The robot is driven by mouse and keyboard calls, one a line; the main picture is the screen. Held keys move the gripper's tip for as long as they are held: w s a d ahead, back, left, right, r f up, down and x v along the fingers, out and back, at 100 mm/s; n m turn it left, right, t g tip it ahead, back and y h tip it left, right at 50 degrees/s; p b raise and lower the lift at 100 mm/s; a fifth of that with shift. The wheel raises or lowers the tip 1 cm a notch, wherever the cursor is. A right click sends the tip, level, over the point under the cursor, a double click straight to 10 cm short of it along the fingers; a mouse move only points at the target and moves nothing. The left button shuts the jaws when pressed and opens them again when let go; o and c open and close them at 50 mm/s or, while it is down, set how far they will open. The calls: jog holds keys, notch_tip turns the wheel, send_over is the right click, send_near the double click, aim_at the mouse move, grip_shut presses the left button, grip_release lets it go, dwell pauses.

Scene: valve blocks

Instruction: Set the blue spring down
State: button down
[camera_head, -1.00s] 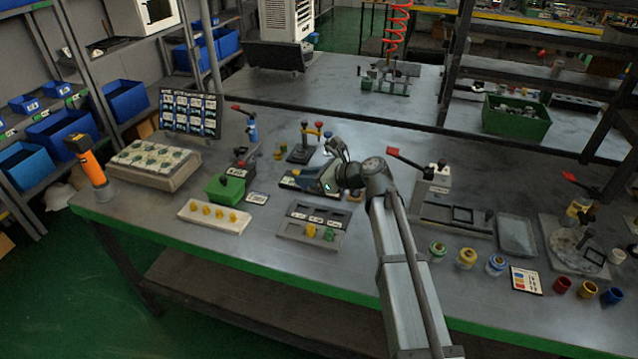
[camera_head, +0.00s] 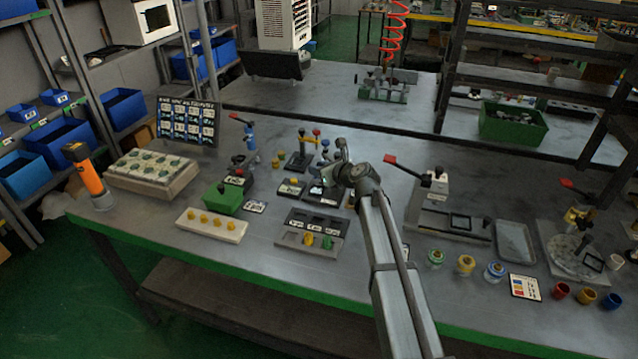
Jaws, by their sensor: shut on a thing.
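My gripper (camera_head: 328,178) is over the back middle of the bench, beside a small black tray (camera_head: 322,196). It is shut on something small. The fingertips are tiny and dark here, so the blue spring in them cannot be made out clearly. I cannot tell whether the held thing touches the tray or hangs above it. A second small dark tray (camera_head: 291,187) with a pale label lies just left of it.
A stand with red and blue knobs (camera_head: 302,155) rises close behind my gripper. A grey tray (camera_head: 311,241) with yellow and green pieces lies in front. A green box (camera_head: 223,198) stands left, and a red-handled clamp fixture (camera_head: 436,185) stands right.

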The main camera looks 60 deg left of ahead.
jog(key=shift+f, duration=2.6)
jog(key=c, duration=0.9)
grip_release()
jog(key=shift+f, duration=0.15)
jog(key=shift+r, duration=0.2)
jog(key=v, duration=1.2)
